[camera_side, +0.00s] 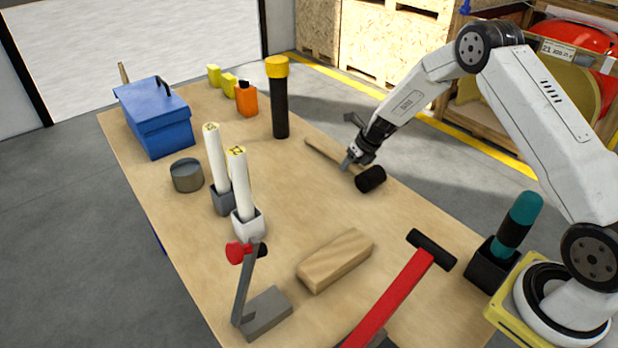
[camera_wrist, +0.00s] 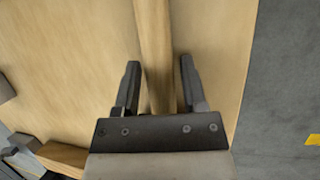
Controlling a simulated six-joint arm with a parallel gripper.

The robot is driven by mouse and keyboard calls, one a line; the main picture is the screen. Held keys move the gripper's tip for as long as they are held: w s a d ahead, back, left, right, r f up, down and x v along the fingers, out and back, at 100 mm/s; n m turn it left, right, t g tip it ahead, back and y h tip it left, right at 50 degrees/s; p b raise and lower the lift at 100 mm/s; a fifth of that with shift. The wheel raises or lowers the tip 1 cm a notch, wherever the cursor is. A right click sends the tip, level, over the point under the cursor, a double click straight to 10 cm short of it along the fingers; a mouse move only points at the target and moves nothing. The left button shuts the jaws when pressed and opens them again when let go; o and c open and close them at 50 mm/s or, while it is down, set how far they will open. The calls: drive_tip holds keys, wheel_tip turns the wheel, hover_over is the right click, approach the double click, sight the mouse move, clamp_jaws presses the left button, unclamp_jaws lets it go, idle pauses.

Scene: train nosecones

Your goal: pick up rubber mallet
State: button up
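The rubber mallet has a black head (camera_side: 371,179) and a light wooden handle (camera_side: 322,150) and lies on the wooden tabletop in the side view. My gripper (camera_side: 347,163) is down over the handle, close to the head. In the wrist view the handle (camera_wrist: 153,40) runs down between the two fingers of my gripper (camera_wrist: 158,78). The fingers are spread, with a visible gap on each side of the handle. The mallet's head is hidden in the wrist view.
A red-handled hammer (camera_side: 392,296), a wood block (camera_side: 335,261) and a black box with a teal-topped cylinder (camera_side: 520,218) are nearer. A black tube with a yellow cap (camera_side: 279,100) stands behind. A blue toolbox (camera_side: 157,122) is far left. The table's right edge is close.

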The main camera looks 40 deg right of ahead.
clamp_jaws()
drive_tip(key=shift+r, duration=0.15)
drive_tip(key=shift+w+r, duration=0.1)
drive_tip(key=shift+r, duration=0.55)
drive_tip(key=s+r, duration=0.1)
drive_tip(key=r, duration=0.1)
drive_tip(key=s+r, duration=0.2)
drive_tip(key=r, duration=0.1)
drive_tip(key=s+r, duration=0.1)
drive_tip(key=r, duration=0.1)
drive_tip(key=shift+s+a+r, duration=0.2)
drive_tip(key=shift+s+a, duration=0.2)
drive_tip(key=s+a+r, duration=0.1)
drive_tip(key=s+r, duration=0.3)
drive_tip(key=s, duration=0.5)
drive_tip(key=shift+a, duration=0.35)
